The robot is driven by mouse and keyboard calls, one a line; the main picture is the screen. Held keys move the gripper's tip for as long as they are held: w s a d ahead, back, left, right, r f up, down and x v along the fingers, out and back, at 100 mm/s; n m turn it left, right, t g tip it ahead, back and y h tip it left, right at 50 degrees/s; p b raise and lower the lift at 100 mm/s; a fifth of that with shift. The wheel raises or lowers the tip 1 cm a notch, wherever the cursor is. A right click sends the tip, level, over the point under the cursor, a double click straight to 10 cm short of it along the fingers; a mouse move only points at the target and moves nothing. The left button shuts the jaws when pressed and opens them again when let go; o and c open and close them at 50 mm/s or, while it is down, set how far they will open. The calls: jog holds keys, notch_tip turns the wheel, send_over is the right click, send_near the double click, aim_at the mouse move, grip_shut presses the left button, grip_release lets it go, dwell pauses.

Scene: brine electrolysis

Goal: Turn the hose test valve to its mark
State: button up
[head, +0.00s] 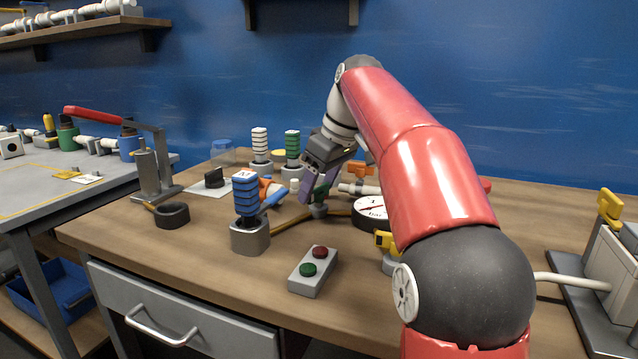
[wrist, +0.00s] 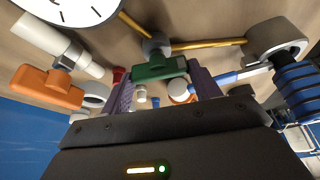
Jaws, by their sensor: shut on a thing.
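The hose test valve appears to be the small valve with a green handle (wrist: 158,68) on a grey body, fitted to a yellow hose (wrist: 208,44). My gripper (wrist: 161,76) is shut on this green handle, with a purple finger at each end of it. In the head view my gripper (head: 315,188) reaches down to the bench, and the green valve (head: 320,203) shows only partly below the fingers. I cannot make out the mark in either view.
A pressure gauge (head: 370,211) lies close right of the valve. Nearby are an orange-handled valve (wrist: 48,86) and a blue ribbed piece (head: 246,193) in a grey holder. A button box (head: 313,271) sits in front.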

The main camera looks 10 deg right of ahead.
jog(key=shift+r+n+g+y, duration=0.1)
jog(key=shift+n+g+y, duration=0.2)
jog(key=shift+n, duration=0.8)
jog(key=o, duration=1)
jog(key=s+d+r, duration=0.1)
jog(key=s+d, duration=0.1)
jog(key=d, duration=0.1)
jog(key=s+d+r+b, duration=0.1)
jog(key=s+d+r, duration=0.1)
jog(key=s+d, duration=0.1)
jog(key=s+d+r, duration=0.1)
jog(key=s+d, duration=0.2)
jog(key=d, duration=0.2)
jog(key=shift+d+r, duration=0.2)
jog(key=shift+r, duration=0.05)
